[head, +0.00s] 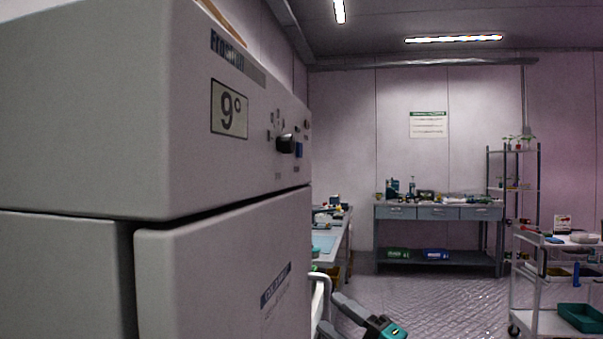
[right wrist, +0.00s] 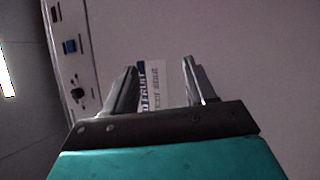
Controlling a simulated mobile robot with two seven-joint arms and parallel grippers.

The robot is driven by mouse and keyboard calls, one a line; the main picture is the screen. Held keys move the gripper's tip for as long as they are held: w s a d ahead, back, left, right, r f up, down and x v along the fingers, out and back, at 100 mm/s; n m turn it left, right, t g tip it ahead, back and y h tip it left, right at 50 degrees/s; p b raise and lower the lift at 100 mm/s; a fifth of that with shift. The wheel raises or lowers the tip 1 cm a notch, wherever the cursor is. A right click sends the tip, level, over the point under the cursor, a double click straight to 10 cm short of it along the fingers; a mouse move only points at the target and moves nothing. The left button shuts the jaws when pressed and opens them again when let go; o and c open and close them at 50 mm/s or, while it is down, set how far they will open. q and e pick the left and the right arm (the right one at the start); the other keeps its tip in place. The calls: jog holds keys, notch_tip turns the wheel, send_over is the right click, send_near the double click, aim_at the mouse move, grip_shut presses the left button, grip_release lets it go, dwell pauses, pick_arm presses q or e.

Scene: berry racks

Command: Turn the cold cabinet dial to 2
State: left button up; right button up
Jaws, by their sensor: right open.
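The cold cabinet (head: 100,110) is a large grey-white unit filling the left of the head view. Its display (head: 229,109) reads 9°. The black dial (head: 286,144) sits on the upper panel, with small marks around it too small to read. In the right wrist view the dial (right wrist: 78,95) is at the left, beside a blue switch (right wrist: 69,46). My right gripper (right wrist: 168,80) is open and empty, in front of the cabinet face and a blue and white label (right wrist: 150,85). It is apart from the dial. In the head view the right gripper (head: 385,328) is low at the bottom edge. My left gripper is out of view.
A white door handle (head: 321,290) stands out from the cabinet near my right arm. Behind are a side bench (head: 335,232), a grey workbench (head: 440,212) and a shelf rack (head: 515,185). A white cart (head: 540,290) stands at the right. The floor between is clear.

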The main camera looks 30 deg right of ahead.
jog(key=s+r+n+g+y+b, duration=0.25)
jog(key=r+n+y, duration=0.45)
jog(key=r+n, duration=0.7)
jog(key=n+g+y, duration=0.1)
jog(key=n+g, duration=0.1)
jog(key=n, duration=0.5)
send_near(293, 145)
jog(key=p+x, duration=0.6)
jog(key=x, duration=0.1)
jog(key=shift+w+a+r+p, duration=0.1)
jog(key=shift+w+r+p, duration=0.05)
jog(key=shift+r+p, duration=0.2)
jog(key=shift+w+a, duration=0.35)
jog(key=shift+w, duration=0.1)
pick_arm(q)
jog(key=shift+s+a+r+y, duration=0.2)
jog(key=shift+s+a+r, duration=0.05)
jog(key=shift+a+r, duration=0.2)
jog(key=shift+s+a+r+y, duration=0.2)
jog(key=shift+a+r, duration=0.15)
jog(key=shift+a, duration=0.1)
pick_arm(e)
jog(key=c, duration=1.1)
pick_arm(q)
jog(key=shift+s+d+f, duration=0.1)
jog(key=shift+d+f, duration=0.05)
pick_arm(e)
jog(key=shift+o, duration=0.2)
